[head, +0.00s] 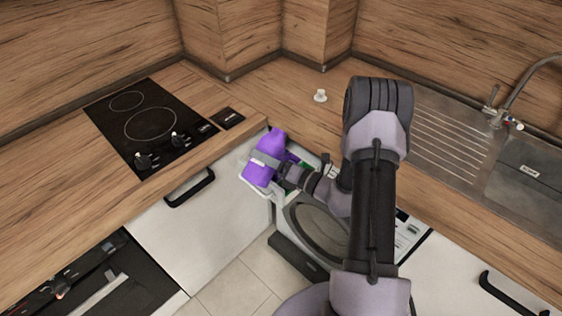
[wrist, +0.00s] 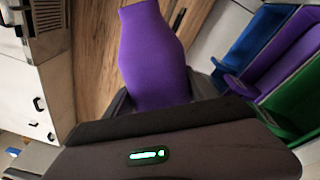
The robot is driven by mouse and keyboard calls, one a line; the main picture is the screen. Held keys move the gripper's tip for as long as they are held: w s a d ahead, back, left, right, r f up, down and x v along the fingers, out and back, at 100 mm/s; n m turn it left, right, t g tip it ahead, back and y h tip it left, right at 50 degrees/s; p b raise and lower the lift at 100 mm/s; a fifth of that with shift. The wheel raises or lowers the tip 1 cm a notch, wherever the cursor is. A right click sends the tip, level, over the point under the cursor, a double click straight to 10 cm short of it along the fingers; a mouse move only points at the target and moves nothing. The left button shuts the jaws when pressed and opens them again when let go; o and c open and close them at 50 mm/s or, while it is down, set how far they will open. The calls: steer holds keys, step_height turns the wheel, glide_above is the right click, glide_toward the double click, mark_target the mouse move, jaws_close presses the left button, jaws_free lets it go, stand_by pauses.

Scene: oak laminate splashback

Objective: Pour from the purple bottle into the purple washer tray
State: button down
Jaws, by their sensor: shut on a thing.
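The purple bottle (head: 264,156) is in my gripper (head: 268,162), held at the washer's front left, tilted a little with its upper end toward the upper right in the head view. In the wrist view the bottle (wrist: 153,55) stands up between the fingers (wrist: 160,100). The washer drawer is pulled out. Its purple washer tray (wrist: 285,65) lies between a blue and a green compartment, to the right of the bottle in the wrist view. In the head view the bottle and gripper hide most of the drawer. I see no liquid flowing.
The washer (head: 320,230) stands under the wooden counter (head: 285,95). A black hob (head: 150,125) is on the left and a steel sink (head: 450,140) on the right. A small white object (head: 320,96) sits on the counter behind. Blue (wrist: 250,45) and green (wrist: 297,105) compartments flank the purple one.

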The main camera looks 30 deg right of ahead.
steer(key=shift+s+a+f+m+p, duration=0.1)
steer(key=shift+m+p, duration=0.05)
steer(key=shift+m, duration=0.25)
steer(key=shift+a+f+m+p, duration=0.1)
steer(key=shift+m+p, duration=0.05)
steer(key=shift+m, duration=0.25)
stand_by(1.7)
steer(key=shift+s+a+r+m+p, duration=0.1)
steer(key=shift+r+m+p, duration=0.65)
steer(key=shift+m+p, duration=0.2)
stand_by(1.5)
stand_by(1.4)
